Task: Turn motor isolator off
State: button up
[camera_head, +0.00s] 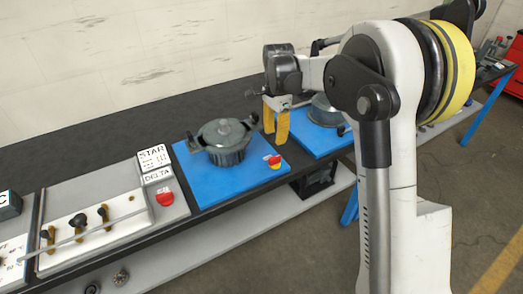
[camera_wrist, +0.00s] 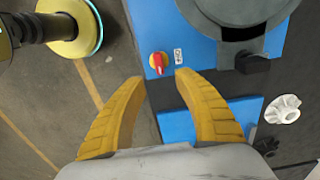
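A red knob on a yellow disc, the isolator (camera_head: 273,161), sits on the front right corner of a blue plate (camera_head: 205,183) that bears a dark grey motor (camera_head: 226,141). In the wrist view the isolator (camera_wrist: 158,63) is in full sight, its red handle running roughly up and down the picture, with a small white label (camera_wrist: 178,56) beside it, too small to read surely. My gripper (camera_head: 275,138) is open and empty above the plate's right edge. Its yellow fingers in the wrist view (camera_wrist: 161,75) point towards the isolator and appear apart from it.
Left of the plate is a grey panel (camera_head: 185,208) with another red knob (camera_head: 165,198) and STAR and DELTA labels (camera_head: 153,160). A second blue plate (camera_head: 318,141) with a grey round part stands to the right. A white wheel-like part (camera_wrist: 283,108) shows in the wrist view.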

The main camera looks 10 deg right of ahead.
aim_at(275, 157)
notch_tip(275, 157, down, 10)
jog(key=b, duration=0.3)
jog(key=shift+s+d+f+b, duration=0.1)
jog(key=shift+d+f+b, duration=0.1)
jog(key=shift+b, duration=0.15)
grip_shut()
